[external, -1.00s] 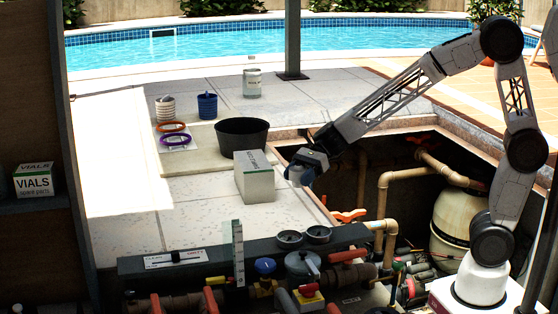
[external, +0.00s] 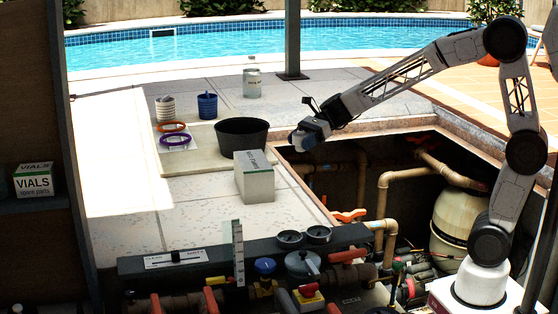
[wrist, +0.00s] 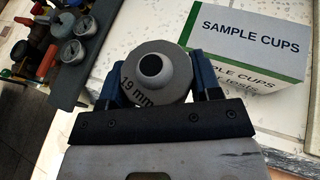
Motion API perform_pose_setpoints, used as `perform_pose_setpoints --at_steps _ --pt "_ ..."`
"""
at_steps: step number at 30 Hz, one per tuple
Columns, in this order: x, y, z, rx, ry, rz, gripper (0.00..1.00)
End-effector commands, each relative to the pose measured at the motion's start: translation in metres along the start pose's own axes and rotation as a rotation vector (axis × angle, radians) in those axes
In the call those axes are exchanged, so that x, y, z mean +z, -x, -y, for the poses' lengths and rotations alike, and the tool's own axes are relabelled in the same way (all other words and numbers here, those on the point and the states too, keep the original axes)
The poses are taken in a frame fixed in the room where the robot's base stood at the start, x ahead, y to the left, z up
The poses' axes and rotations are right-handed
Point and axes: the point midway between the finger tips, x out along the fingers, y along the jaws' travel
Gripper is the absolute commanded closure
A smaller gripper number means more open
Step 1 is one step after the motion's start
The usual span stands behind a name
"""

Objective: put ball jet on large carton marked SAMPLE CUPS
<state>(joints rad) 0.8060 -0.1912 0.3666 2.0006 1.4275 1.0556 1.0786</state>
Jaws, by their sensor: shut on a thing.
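The ball jet (wrist: 160,88) is a round grey fitting with a dark hole in its face and "19 mm" printed on it. My gripper (wrist: 157,76) is shut on it, with one blue finger on each side. In the external view my gripper (external: 302,138) is in the air above the pit's near-left edge, to the upper right of the carton; the jet is hard to make out there. The large SAMPLE CUPS carton (external: 258,186) stands on the paving by the pit. In the wrist view the carton (wrist: 247,40), white with a green edge, is beyond the jet at the upper right.
A black tub (external: 242,136) stands behind the carton. Purple (external: 175,141) and orange rings lie nearby. A ledge with gauges (external: 290,238), valves and pipes runs along the front. The open pit with tan pipes (external: 383,195) lies below right of my gripper. The carton's visible top is clear.

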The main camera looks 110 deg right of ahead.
Motion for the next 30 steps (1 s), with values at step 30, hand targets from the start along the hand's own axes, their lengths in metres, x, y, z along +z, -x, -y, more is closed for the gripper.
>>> perform_pose_setpoints --at_steps 30 --pt "0.008 -0.031 0.049 -0.002 0.0 0.0 0.65"
